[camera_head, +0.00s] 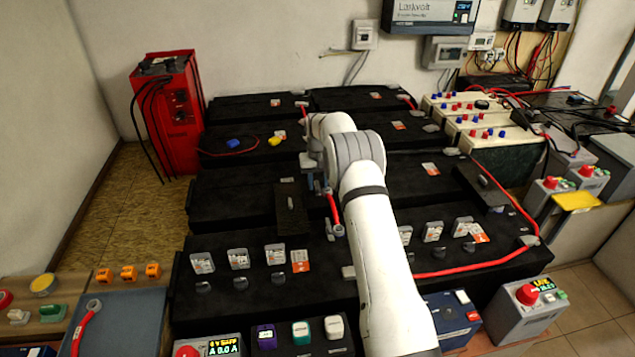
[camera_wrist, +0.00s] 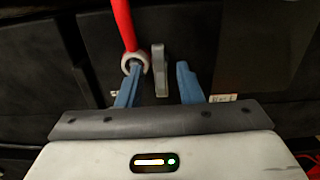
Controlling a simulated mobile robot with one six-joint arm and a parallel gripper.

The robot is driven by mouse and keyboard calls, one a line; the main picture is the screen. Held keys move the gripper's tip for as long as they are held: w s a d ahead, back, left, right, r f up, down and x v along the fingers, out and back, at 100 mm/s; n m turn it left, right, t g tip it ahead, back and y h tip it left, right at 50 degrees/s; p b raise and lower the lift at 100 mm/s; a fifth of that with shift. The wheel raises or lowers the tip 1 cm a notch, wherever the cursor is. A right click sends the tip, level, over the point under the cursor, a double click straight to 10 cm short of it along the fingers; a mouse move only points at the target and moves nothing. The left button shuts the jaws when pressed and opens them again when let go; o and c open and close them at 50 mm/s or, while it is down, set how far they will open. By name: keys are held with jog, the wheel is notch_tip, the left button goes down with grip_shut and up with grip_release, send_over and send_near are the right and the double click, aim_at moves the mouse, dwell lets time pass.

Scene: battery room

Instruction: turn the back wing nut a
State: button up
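A grey upright wing (camera_wrist: 159,70), which looks like a wing nut's, stands between my fingers in the wrist view. My gripper (camera_wrist: 160,80) is open, with one blue finger on each side of the wing and a visible gap to each. A grey ring lug (camera_wrist: 136,62) on a red cable (camera_wrist: 122,22) is at the left finger's tip, and I cannot tell if they touch. In the head view my gripper (camera_head: 319,184) is low over the black batteries, partly behind my arm. The wing between the fingers is hidden there.
A red bar or cable (camera_head: 333,207) with a ring end lies close to my gripper. A black block with a grey lever (camera_head: 290,203) stands just left. A long red cable (camera_head: 470,270) runs along the right. A red charger (camera_head: 170,110) stands at the back left.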

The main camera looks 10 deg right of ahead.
aim_at(318, 185)
notch_tip(318, 185, up, 8)
jog(key=shift+f, duration=0.1)
dwell(0.5)
jog(key=s+r+t+p, duration=0.1)
jog(key=s+r, duration=1.7)
jog(key=s, duration=0.1)
jog(key=s+f+t+p, duration=0.1)
jog(key=s, duration=2.7)
jog(key=shift+s+f+t+p, duration=0.15)
jog(key=shift+s+t+p, duration=0.15)
jog(key=shift+s+p, duration=0.05)
